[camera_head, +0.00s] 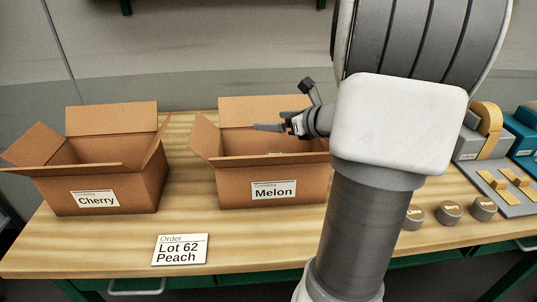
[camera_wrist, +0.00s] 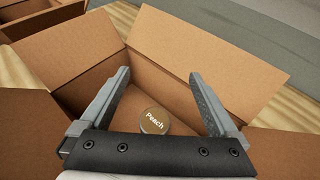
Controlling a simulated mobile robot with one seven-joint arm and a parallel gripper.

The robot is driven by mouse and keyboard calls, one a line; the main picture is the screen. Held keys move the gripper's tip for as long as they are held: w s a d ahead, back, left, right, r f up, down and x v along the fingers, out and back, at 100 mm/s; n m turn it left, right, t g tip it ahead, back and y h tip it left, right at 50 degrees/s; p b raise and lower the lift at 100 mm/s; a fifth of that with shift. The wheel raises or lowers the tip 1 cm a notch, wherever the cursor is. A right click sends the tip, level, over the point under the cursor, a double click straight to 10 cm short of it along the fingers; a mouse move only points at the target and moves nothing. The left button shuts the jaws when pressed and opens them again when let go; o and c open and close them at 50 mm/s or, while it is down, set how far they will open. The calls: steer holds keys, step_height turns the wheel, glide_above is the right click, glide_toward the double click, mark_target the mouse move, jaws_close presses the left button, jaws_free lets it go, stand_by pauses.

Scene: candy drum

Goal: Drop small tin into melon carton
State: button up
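The melon carton (camera_head: 270,188) is an open brown box on the table, labelled "Melon", with its flaps spread. In the wrist view the inside of the melon carton (camera_wrist: 185,92) shows a small round tin (camera_wrist: 154,121) with a lid marked "Peach", lying lid up on the carton's floor. My gripper (camera_head: 270,127) is over the melon carton in the head view. In the wrist view my gripper (camera_wrist: 160,83) has its two fingers wide apart with nothing held between them, and the tin shows below in the gap.
The cherry carton (camera_head: 97,187), also open, stands to the left. An order card (camera_head: 180,249) reading "Lot 62 Peach" lies in front. Several small tins (camera_head: 450,212), one marked "Berry", stand at the right near a grey tray (camera_head: 508,190) with yellow pieces.

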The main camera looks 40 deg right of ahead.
steer(key=p+v, duration=0.2)
steer(key=v, duration=1.5)
steer(key=shift+s+r, duration=0.1)
steer(key=shift+s, duration=0.1)
